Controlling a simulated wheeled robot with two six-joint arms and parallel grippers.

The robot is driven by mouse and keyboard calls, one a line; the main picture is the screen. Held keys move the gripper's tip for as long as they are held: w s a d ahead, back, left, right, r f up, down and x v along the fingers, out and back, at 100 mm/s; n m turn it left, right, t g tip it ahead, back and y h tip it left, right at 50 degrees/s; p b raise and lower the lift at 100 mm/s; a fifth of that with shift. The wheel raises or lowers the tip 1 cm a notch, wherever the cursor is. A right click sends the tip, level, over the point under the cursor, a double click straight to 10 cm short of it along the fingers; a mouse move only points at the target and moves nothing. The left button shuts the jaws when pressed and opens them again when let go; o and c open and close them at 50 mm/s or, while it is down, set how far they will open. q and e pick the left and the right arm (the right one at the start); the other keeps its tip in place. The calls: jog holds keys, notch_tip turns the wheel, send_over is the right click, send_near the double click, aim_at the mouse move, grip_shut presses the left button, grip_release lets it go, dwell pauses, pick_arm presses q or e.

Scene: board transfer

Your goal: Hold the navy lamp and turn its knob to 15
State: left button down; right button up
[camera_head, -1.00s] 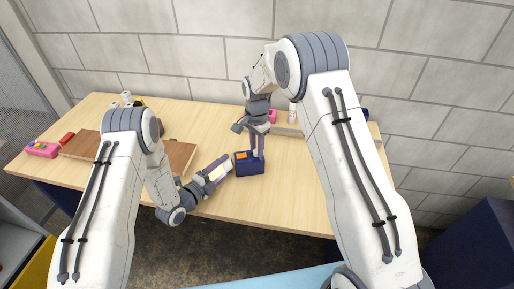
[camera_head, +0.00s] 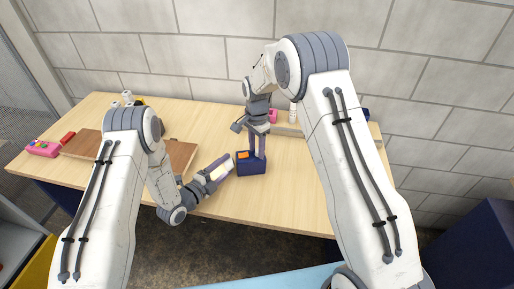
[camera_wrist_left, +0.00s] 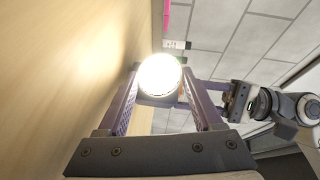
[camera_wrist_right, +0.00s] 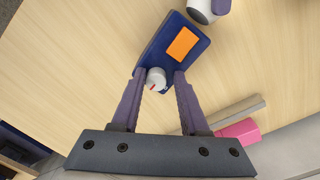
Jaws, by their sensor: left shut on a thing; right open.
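The navy lamp's base (camera_head: 251,168) stands on the wooden table, with an orange display (camera_wrist_right: 183,44) on its top. Its pale round knob (camera_wrist_right: 156,78) has a red mark; I cannot read its setting. My right gripper (camera_head: 257,155) points down over the base, open, with its fingers (camera_wrist_right: 160,79) on either side of the knob. My left gripper (camera_head: 226,163) is shut on the lamp's white head, beside the base. In the left wrist view the lit lamp head (camera_wrist_left: 160,76) glows between the fingers. The right fingers partly hide the base in the head view.
A brown board (camera_head: 182,156) lies at the left, partly behind my left arm. A pink box (camera_head: 43,149) and a red block (camera_head: 68,137) are at the far left. A pink block (camera_wrist_right: 238,132) and a grey bar (camera_wrist_right: 225,115) lie behind the lamp. The table's front right is clear.

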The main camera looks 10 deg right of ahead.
aim_at(257, 151)
pick_arm(q)
jog(key=shift+a, duration=0.1)
pick_arm(e)
notch_tip(257, 151, up, 12)
dwell(0.5)
pick_arm(q)
grip_release()
